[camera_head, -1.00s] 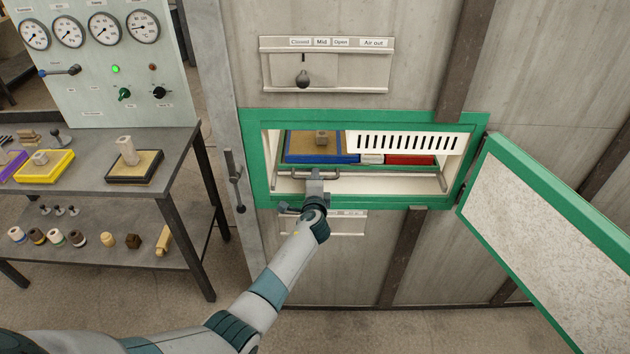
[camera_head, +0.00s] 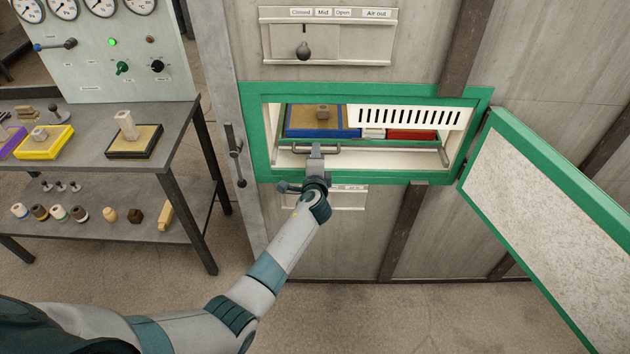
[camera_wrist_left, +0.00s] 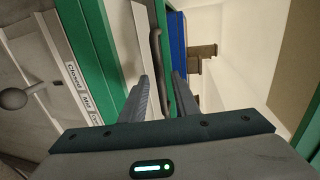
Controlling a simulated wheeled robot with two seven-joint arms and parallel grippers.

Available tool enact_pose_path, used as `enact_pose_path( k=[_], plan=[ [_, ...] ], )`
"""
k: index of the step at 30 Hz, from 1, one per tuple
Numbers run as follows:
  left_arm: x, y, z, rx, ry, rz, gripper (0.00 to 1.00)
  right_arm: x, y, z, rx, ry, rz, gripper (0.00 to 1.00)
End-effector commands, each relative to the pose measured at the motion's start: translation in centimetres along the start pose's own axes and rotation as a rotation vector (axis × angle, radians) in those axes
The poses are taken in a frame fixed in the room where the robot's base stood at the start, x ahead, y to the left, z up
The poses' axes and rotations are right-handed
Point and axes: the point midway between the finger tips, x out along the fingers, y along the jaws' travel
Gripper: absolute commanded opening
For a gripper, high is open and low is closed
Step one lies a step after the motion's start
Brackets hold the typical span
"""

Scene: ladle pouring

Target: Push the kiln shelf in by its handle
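The kiln shelf (camera_head: 375,158) is inside the green-framed kiln opening, with its grey bar handle (camera_head: 330,150) along the front. In the left wrist view the handle (camera_wrist_left: 157,50) runs lengthwise between my fingers. My left gripper (camera_head: 316,150) is at the handle. Its two fingers (camera_wrist_left: 163,95) stand apart with a visible gap around the bar; contact is hard to tell. On the shelf are a blue tray (camera_head: 315,133) with a small block, a white piece (camera_head: 373,133) and a red piece (camera_head: 411,134). My right gripper is not in view.
The green-edged kiln door (camera_head: 560,200) stands open at the right. An air-out slider (camera_head: 303,50) is above the opening, and another slider plate (camera_head: 348,197) below it. A workbench (camera_head: 80,160) with moulds and a gauge panel stands left.

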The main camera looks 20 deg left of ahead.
Motion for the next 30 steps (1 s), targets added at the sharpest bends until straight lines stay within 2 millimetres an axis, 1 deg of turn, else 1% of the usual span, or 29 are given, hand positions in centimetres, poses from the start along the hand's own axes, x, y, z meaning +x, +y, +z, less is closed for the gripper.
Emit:
enact_pose_path(
  k=[1, 6, 21, 25, 30],
  plan=[
    [-0.8, 0.0, 0.0, 0.0, 0.001, -0.001, 0.28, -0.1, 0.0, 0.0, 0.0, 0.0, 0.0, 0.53],
    [-3.5, 0.0, 0.0, -0.001, 0.001, -0.001, 0.28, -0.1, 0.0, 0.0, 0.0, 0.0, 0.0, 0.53],
    [-11.9, -0.1, 0.0, -0.001, 0.001, -0.003, 0.28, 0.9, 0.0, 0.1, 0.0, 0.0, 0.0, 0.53],
    [-13.5, -0.1, 0.0, -0.001, 0.0, -0.003, 0.28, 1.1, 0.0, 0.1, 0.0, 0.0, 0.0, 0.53],
    [-14.5, -0.2, 0.0, 0.0, 0.001, -0.004, 0.28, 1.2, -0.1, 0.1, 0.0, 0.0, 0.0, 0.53]
  ],
)
